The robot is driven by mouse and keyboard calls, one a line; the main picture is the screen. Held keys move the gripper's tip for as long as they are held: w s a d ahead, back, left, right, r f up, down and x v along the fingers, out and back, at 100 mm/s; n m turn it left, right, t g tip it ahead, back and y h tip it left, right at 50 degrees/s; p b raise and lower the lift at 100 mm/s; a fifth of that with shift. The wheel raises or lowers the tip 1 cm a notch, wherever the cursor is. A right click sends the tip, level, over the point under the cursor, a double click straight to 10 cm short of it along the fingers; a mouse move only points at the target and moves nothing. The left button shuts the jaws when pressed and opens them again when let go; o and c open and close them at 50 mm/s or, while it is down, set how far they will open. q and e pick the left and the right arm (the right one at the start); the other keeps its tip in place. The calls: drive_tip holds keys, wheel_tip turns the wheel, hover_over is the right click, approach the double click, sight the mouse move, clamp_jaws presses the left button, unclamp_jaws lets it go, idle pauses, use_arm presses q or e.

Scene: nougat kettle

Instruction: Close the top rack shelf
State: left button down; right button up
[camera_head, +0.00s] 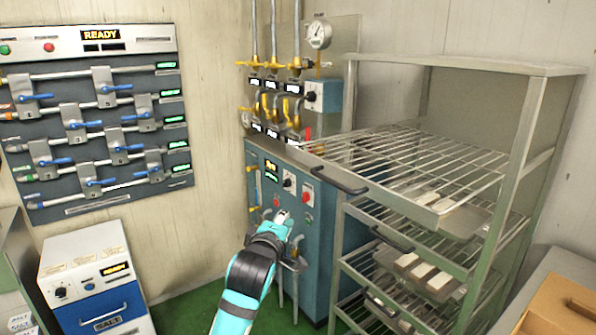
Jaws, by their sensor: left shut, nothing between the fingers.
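The top rack shelf (405,158) is a wire shelf in the grey metal rack (505,175). It sticks out of the rack's front toward the left, with a dark handle (338,181) on its front edge. My left gripper (284,216) is shut and empty, in front of the blue control cabinet. It is left of the handle and lower in the picture, apart from it. My arm comes up from the bottom. My right gripper is not in view.
Lower wire shelves (415,262) hold pale blocks (424,271). The blue control cabinet (316,232) with pipes and a gauge (318,35) stands left of the rack. A white salt unit (92,270) is at lower left. A brown box (556,305) is at lower right. Green floor shows between.

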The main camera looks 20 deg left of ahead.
use_arm(q)
drive_tip(key=s+r+n+t, duration=0.1)
drive_tip(key=s+r+n, duration=0.2)
drive_tip(key=r, duration=0.6)
drive_tip(key=p, duration=0.3)
approach(301, 160)
drive_tip(key=w+a, duration=0.2)
drive_tip(key=a, duration=0.1)
drive_tip(key=w+d+p, duration=0.1)
drive_tip(key=w+d, duration=0.1)
drive_tip(key=shift+w+d+f, duration=0.15)
drive_tip(key=shift+w+d, duration=0.15)
drive_tip(key=shift+w, duration=0.1)
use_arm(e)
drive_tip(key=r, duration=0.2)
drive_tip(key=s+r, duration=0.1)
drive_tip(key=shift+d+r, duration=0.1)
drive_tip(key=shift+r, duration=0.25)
use_arm(q)
drive_tip(key=shift+f, duration=0.1)
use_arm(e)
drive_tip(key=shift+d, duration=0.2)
